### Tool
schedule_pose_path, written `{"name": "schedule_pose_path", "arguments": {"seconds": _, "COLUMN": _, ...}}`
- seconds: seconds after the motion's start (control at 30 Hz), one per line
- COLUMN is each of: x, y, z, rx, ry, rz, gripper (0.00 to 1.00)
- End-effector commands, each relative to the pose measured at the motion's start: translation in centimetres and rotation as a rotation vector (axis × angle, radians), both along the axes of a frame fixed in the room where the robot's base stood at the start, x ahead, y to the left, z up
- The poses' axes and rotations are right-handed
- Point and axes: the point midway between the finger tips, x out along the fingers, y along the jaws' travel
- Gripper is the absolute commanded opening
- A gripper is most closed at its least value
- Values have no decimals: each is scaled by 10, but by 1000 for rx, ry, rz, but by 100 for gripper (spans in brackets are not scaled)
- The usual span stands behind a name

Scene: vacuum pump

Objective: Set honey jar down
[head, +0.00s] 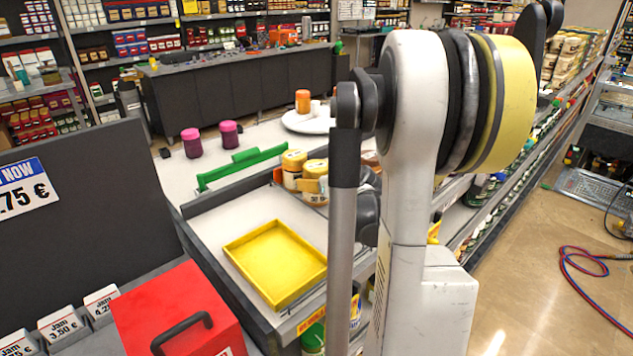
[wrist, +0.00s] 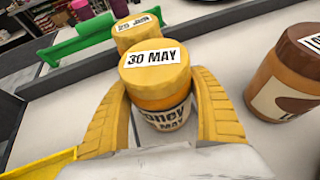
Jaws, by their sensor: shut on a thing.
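The honey jar (wrist: 160,85) has a yellow lid labelled "30 MAY" and a label reading "honey". In the wrist view it stands upright between the two yellow fingers of my gripper (wrist: 163,112), which are shut on its sides. I cannot tell whether its base touches the grey surface (wrist: 62,112). A second yellow-lidded jar (wrist: 137,30) stands right behind it. In the head view, yellow-lidded jars (head: 293,162) show beside my arm, which hides much of that area.
A brown-lidded jar (wrist: 285,75) stands close on the right. A yellow tray (head: 275,262) lies on the counter to the left, with bare surface around it. A green bar (head: 240,167) runs behind. A red box (head: 180,315) is in front, and magenta jars (head: 228,134) are farther back.

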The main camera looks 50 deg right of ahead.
Motion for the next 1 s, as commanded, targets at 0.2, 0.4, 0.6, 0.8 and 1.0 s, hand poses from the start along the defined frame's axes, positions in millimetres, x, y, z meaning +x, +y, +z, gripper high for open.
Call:
{"name": "schedule_pose_path", "arguments": {"seconds": 0.2, "x": 0, "y": 0, "z": -2, "rx": 0, "ry": 0, "rz": 0, "gripper": 93}}
{"name": "schedule_pose_path", "arguments": {"seconds": 0.4, "x": 0, "y": 0, "z": -2, "rx": 0, "ry": 0, "rz": 0, "gripper": 93}}
{"name": "schedule_pose_path", "arguments": {"seconds": 0.6, "x": -8, "y": 3, "z": 6, "rx": 0, "ry": 0, "rz": -1, "gripper": 93}}
{"name": "schedule_pose_path", "arguments": {"seconds": 0.8, "x": -45, "y": 16, "z": 27, "rx": 0, "ry": 0, "rz": -4, "gripper": 93}}
{"name": "schedule_pose_path", "arguments": {"seconds": 1.0, "x": -80, "y": 31, "z": 44, "rx": 0, "ry": 0, "rz": -4, "gripper": 93}}
